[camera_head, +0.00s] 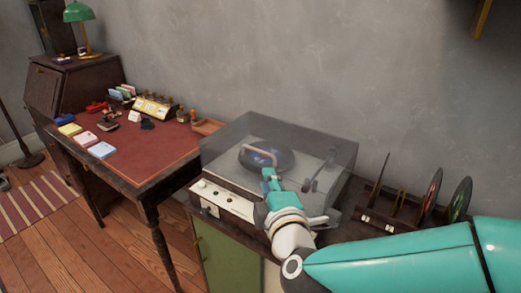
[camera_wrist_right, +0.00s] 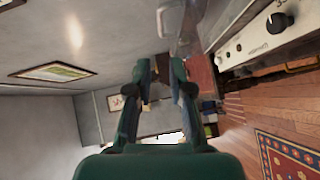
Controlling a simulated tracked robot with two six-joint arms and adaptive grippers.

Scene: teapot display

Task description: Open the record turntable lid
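The record turntable (camera_head: 225,196) stands on a cabinet, with a smoky see-through lid (camera_head: 318,150) over it. The lid looks closed. A dark record (camera_head: 270,158) shows through it, and a pale curved bar (camera_head: 258,150) shows near the record. My right gripper (camera_head: 268,178) is at the front side of the lid in the head view; whether it touches is unclear. In the right wrist view its two fingers (camera_wrist_right: 161,72) are parted with no object clearly between them. The turntable's front panel with a black knob (camera_wrist_right: 279,21) shows at upper right there. My left gripper is not in view.
A desk with a red top (camera_head: 150,155) and small items stands to the left. A rack with upright records (camera_head: 432,190) is right of the turntable, near my right arm. A grey wall (camera_head: 270,60) is close behind. Wooden floor lies in front.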

